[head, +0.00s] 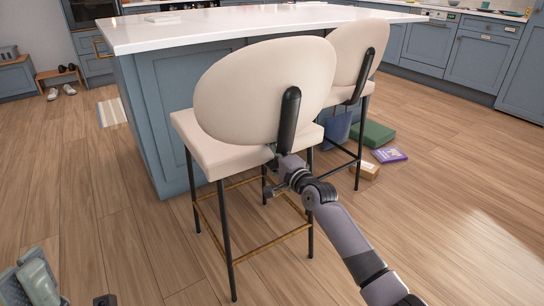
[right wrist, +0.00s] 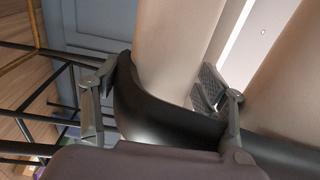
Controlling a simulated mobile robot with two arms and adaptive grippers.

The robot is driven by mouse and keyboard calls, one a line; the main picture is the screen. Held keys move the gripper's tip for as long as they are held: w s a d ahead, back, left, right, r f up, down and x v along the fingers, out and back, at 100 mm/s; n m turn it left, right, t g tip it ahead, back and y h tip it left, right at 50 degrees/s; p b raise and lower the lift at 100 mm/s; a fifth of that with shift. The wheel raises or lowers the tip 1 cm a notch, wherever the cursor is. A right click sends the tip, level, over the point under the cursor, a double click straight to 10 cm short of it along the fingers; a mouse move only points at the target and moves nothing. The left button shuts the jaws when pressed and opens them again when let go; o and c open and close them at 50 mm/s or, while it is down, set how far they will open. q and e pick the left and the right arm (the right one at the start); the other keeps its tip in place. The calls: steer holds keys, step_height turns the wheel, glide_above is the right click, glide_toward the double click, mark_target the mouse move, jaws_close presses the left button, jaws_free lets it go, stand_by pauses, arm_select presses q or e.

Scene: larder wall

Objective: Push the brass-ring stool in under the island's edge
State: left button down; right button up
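The brass-ring stool (head: 262,92) stands upright in front of the island (head: 170,120), with a cream back and seat, black legs and a brass foot ring (head: 270,243). Its seat front is close to the island's side; the overlap is hidden by the back. My right gripper (head: 283,172) is low behind the seat, at the lower end of the black back bracket. In the right wrist view the bracket (right wrist: 165,118) passes between its wide-apart fingers (right wrist: 158,82); a firm grip does not show. A small dark tip (head: 105,299) at the bottom edge may be my left gripper; its fingers cannot be made out.
A second cream stool (head: 356,50) with black legs stands close on the right. Beside it on the floor are a blue bin (head: 336,130), a green box (head: 373,134), a purple box (head: 389,155) and a cardboard box (head: 366,170).

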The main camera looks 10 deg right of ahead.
jaws_close()
stand_by(0.7)
